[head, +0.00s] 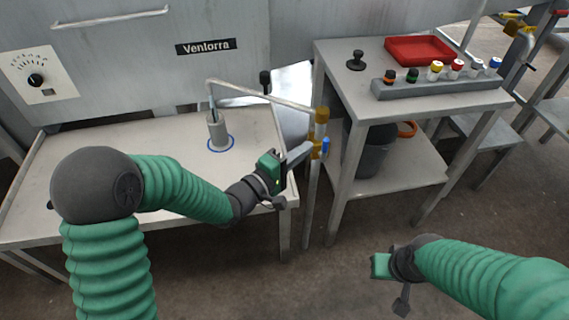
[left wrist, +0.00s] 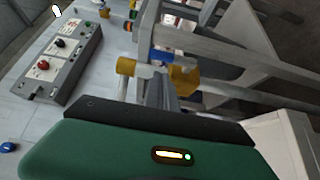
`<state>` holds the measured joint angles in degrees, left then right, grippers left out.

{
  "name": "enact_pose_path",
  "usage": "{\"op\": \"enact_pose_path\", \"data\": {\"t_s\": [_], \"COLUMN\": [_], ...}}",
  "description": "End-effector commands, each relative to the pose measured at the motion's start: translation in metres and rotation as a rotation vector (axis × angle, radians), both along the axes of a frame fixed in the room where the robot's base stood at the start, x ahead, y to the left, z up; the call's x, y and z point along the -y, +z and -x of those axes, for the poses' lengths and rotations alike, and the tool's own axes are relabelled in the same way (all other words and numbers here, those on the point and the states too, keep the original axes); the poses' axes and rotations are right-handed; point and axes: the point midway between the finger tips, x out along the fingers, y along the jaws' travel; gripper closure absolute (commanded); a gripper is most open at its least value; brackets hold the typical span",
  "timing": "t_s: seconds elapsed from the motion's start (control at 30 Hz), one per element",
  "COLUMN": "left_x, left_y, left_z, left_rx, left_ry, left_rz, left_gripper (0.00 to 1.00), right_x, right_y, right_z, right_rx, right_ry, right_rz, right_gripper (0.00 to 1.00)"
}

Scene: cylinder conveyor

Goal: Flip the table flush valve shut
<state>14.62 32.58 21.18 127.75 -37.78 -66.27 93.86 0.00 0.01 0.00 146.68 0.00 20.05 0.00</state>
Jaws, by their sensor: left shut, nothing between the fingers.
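A brass valve body (head: 319,149) with a blue handle (head: 326,147) sits on the upright pipe between the two tables. The pipe's brass elbow (head: 321,115) is above it. In the left wrist view, brass fittings (left wrist: 183,80) and a blue handle (left wrist: 162,55) show just beyond the fingers. My left gripper (head: 304,153) is shut and empty, its tips close beside the valve. I cannot tell whether they touch it. My right gripper (head: 378,265) hangs over the floor at the lower right, and its fingers do not show clearly.
The right table holds a red tray (head: 420,50), a black knobbed object (head: 356,61) and a grey rack (head: 440,87) of capped vials. A grey bucket (head: 371,155) stands on its lower shelf.

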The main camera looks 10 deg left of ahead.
Motion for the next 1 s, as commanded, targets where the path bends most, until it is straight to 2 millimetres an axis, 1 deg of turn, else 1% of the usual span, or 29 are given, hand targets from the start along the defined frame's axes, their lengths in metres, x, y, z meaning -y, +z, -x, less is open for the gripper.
{"op": "enact_pose_path", "data": {"t_s": [0.03,0.2,0.5,0.63,0.77,0.83,0.97,1.0], "left_x": [0.007,0.018,0.018,0.019,0.020,0.021,0.025,0.027], "left_y": [-0.003,-0.001,0.000,0.002,0.007,0.010,0.017,0.019], "left_z": [0.000,-0.002,-0.002,-0.002,-0.003,-0.003,-0.004,-0.005], "left_rx": [0.002,0.001,0.000,-0.002,-0.010,-0.019,-0.042,-0.051], "left_ry": [-0.002,0.001,0.001,0.001,0.001,0.001,0.000,0.000], "left_rz": [-0.001,-0.002,-0.002,-0.009,-0.034,-0.060,-0.128,-0.154], "left_gripper": [1.00,1.00,1.00,1.00,1.00,1.00,1.00,1.00], "right_x": [0.000,0.000,0.000,0.000,0.000,0.000,0.000,0.000], "right_y": [-0.007,-0.010,-0.009,-0.006,0.006,0.017,0.042,0.052], "right_z": [0.000,0.000,0.000,0.000,0.000,0.000,0.000,0.000], "right_rx": [0.000,0.000,0.000,0.000,0.000,0.000,0.000,0.000], "right_ry": [0.000,0.000,0.000,0.000,0.000,0.000,0.000,0.000], "right_rz": [0.000,0.000,0.000,0.000,0.000,0.000,0.000,0.000], "right_gripper": [1.00,1.00,1.00,1.00,1.00,1.00,1.00,1.00]}}
